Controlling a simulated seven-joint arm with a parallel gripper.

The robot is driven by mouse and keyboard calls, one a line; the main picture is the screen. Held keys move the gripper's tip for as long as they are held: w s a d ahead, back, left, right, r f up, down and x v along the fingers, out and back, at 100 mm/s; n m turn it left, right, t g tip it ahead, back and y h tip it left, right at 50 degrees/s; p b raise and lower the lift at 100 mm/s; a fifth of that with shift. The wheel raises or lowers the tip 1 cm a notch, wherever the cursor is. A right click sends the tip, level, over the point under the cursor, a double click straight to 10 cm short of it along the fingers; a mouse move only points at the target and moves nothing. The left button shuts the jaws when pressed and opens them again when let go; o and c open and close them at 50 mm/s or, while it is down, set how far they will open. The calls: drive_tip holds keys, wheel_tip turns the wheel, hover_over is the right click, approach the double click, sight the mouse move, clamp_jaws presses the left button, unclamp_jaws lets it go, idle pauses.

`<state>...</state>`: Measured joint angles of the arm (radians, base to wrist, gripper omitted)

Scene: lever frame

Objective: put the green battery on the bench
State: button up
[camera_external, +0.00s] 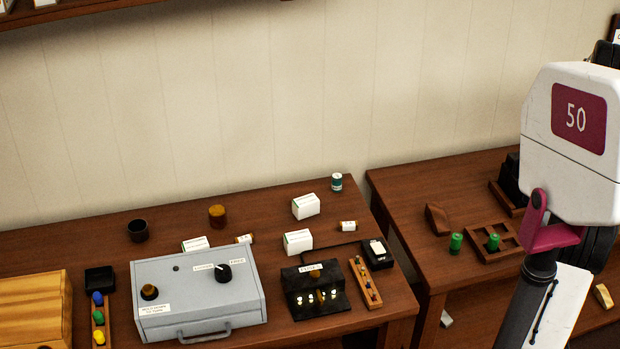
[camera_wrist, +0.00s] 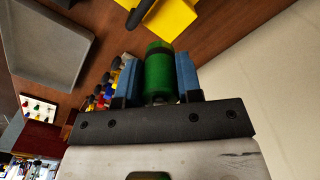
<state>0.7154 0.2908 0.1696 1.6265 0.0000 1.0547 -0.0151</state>
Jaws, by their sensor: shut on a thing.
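In the wrist view, my gripper (camera_wrist: 158,66) has its two blue fingers shut on a green battery (camera_wrist: 158,78), which has a dark band near its top. One finger is on each side of it. A brown wooden surface lies beyond the fingers; how far it is from the battery I cannot tell. In the external view, my gripper does not show.
The left wooden table (camera_external: 80,236) holds a grey box with knobs (camera_external: 200,300), a black panel (camera_external: 315,295), white boxes and small cylinders. In the wrist view, a grey tray (camera_wrist: 48,42), a yellow object (camera_wrist: 172,16) and small coloured pieces (camera_wrist: 104,92) lie near my gripper.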

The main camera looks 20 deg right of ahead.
drive_tip(key=shift+r, duration=0.1)
idle(0.4)
drive_tip(key=shift+r, duration=0.6)
drive_tip(key=r, duration=0.2)
drive_tip(key=a+r, duration=0.1)
drive_tip(key=shift+r, duration=0.4)
drive_tip(key=s+a+n, duration=0.3)
drive_tip(key=s+a, duration=0.3)
drive_tip(key=a, duration=0.6)
drive_tip(key=s+a+n, duration=0.2)
drive_tip(key=s+a, duration=0.3)
drive_tip(key=a, duration=0.7)
drive_tip(key=s+a+n, duration=0.3)
drive_tip(key=s+a, duration=0.3)
drive_tip(key=a, duration=0.7)
wheel_tip(320, 180, down, 16)
drive_tip(key=shift+w+d+f, duration=0.2)
drive_tip(key=shift+d+f, duration=0.05)
drive_tip(key=shift+f, duration=0.2)
drive_tip(key=shift+f, duration=3.2)
drive_tip(key=shift+f, duration=0.3)
